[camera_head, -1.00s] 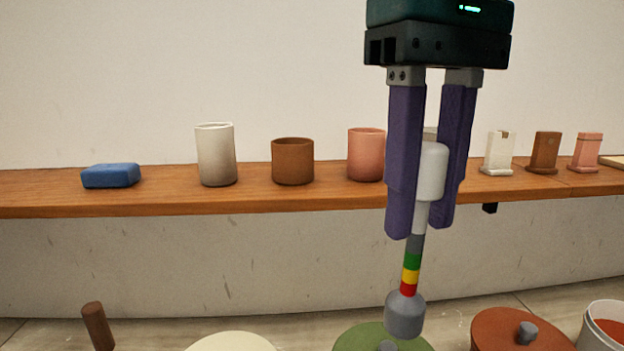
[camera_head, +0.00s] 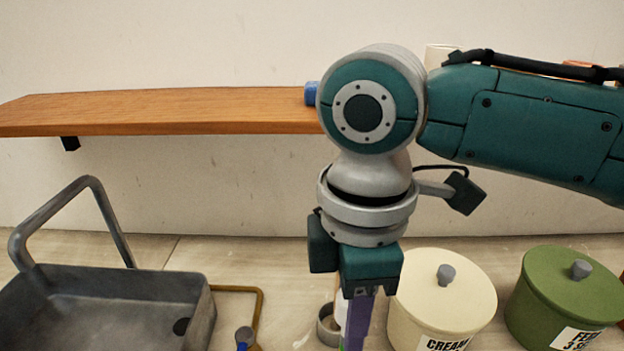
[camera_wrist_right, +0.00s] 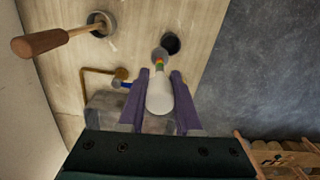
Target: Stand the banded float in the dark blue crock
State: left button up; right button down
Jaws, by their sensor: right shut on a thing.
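The banded float (camera_wrist_right: 160,97) is in my right gripper (camera_wrist_right: 159,76). Its white bulb is between the two purple fingers, and its coloured bands and grey weighted end point away from the wrist. In the head view my right gripper (camera_head: 357,322) points down above the counter, and the float is mostly hidden behind the finger. A dark round opening (camera_wrist_right: 171,43) lies just beyond the weighted end in the wrist view; it may be the dark blue crock, but I cannot tell its colour surely. The float's end looks apart from it or overlapping its edge. My left gripper is not in view.
A cream lidded canister (camera_head: 440,300) stands close right of the gripper, with a green one (camera_head: 560,300) beyond. A wooden-handled tool (camera_wrist_right: 45,42) stands in a grey holder (camera_wrist_right: 101,24). A wooden shelf (camera_head: 160,112) runs behind.

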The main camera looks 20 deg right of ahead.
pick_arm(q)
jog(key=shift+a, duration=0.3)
pick_arm(e)
jog(key=s+a+f+n, duration=0.2)
jog(key=s+f+n, duration=0.1)
jog(key=f+n, duration=0.3)
jog(key=shift+f, duration=0.45)
pick_arm(q)
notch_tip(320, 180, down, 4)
jog(key=b, duration=0.4)
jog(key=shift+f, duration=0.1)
pick_arm(e)
notch_tip(320, 180, down, 6)
jog(key=shift+r, duration=0.1)
pick_arm(q)
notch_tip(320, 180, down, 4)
jog(key=b, duration=0.3)
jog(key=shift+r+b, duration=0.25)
jog(key=shift+b, duration=0.1)
pick_arm(e)
notch_tip(320, 180, down, 4)
jog(key=shift+f, duration=0.25)
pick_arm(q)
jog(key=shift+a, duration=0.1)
